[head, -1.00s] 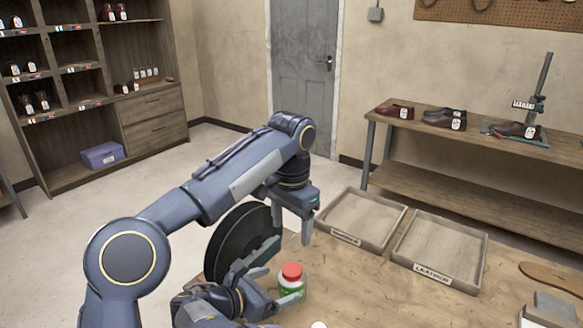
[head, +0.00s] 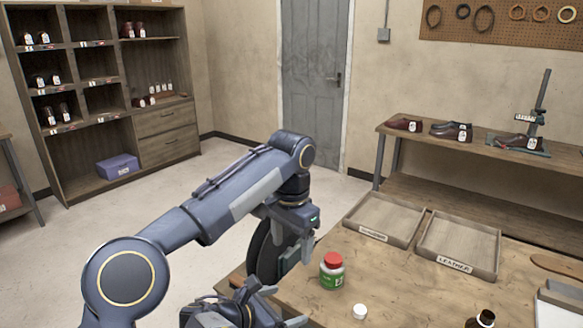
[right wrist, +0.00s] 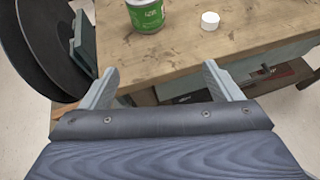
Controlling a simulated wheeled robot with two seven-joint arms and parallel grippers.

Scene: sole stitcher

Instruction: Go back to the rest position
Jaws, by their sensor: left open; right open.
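My left gripper (head: 298,250) is open and empty beside the black disc (head: 265,250), near the table's left edge. My right gripper (head: 277,302) is lower in the head view, open and empty, to the left of a green jar with a red lid (head: 332,272). In the right wrist view its two fingers (right wrist: 160,84) are wide apart with the table edge between them. The green jar (right wrist: 148,14) stands upright on the table beyond them, apart from the fingers. A small white cap (head: 360,312) lies near the jar.
Two wooden trays, one (head: 385,240) beside the other labelled LEATHER (head: 458,262), sit on the table (head: 410,295). A dark bottle (head: 481,319) stands at the front. A bench with shoes (head: 395,142) is behind; shelves (head: 75,150) stand at left.

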